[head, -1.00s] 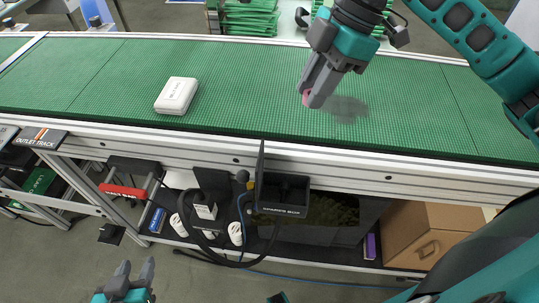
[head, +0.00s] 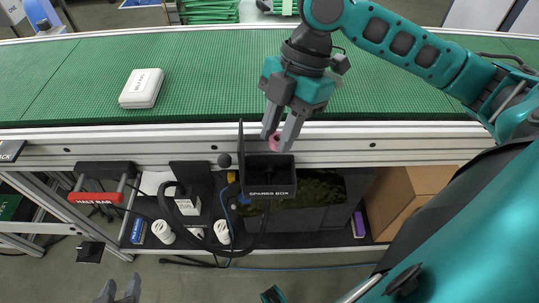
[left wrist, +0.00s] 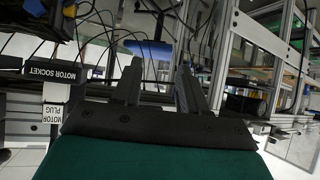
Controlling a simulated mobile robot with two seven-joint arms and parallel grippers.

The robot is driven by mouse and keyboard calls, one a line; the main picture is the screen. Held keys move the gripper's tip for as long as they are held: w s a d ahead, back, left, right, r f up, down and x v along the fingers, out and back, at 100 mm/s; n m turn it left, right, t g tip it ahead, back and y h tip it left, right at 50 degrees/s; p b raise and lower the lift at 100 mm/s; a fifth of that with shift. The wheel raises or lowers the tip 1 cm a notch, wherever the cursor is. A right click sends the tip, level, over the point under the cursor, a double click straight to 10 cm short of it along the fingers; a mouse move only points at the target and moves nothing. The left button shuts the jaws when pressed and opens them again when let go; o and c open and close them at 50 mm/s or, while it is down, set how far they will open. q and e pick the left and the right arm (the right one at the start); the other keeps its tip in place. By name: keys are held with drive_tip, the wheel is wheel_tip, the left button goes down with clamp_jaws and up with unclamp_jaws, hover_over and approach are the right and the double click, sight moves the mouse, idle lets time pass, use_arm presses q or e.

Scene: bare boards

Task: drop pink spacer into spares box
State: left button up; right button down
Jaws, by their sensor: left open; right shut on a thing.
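The pink spacer (head: 274,142) is between the fingertips of my right gripper (head: 279,140) in the head view. The gripper is shut on it and points down. The dark spares box (head: 270,191), labelled on its front, hangs on the front of the conveyor frame. The spacer appears over the back part of the box opening in the picture; its exact height above the box is hard to tell. My left gripper (head: 119,290) is low at the bottom edge, open and empty; its fingers also show apart in the left wrist view (left wrist: 158,88).
A white case (head: 142,88) lies on the green conveyor belt (head: 200,75). A red halt bar (head: 95,198) and a motor socket (left wrist: 55,72) are left of the box. A cardboard box (head: 410,195) stands below the conveyor at the right.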

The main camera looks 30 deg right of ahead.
use_arm(q)
drive_tip(key=shift+w+d+b, duration=0.4)
drive_tip(key=shift+w+b, duration=0.1)
drive_tip(key=shift+b, duration=0.05)
use_arm(e)
drive_tip(key=shift+f, duration=0.7)
use_arm(q)
drive_tip(key=shift+r+h, duration=0.15)
drive_tip(key=shift+h, duration=0.15)
use_arm(e)
drive_tip(key=c, duration=1)
unclamp_jaws()
drive_tip(key=shift+o, duration=1.1)
use_arm(q)
drive_tip(key=shift+s+a+f, duration=0.1)
drive_tip(key=shift+s+f, duration=0.15)
drive_tip(key=shift+f, duration=0.05)
use_arm(e)
drive_tip(key=shift+r, duration=0.15)
use_arm(q)
drive_tip(key=p, duration=0.2)
drive_tip(key=a+r+p, duration=0.1)
drive_tip(key=shift+s+a+r+y+p, duration=0.2)
drive_tip(key=shift+s+r+y+p, duration=0.05)
drive_tip(key=shift+y+p, duration=0.15)
use_arm(e)
drive_tip(key=v, duration=1.2)
drive_tip(key=shift+d+r, duration=0.25)
drive_tip(key=shift+r, duration=0.05)
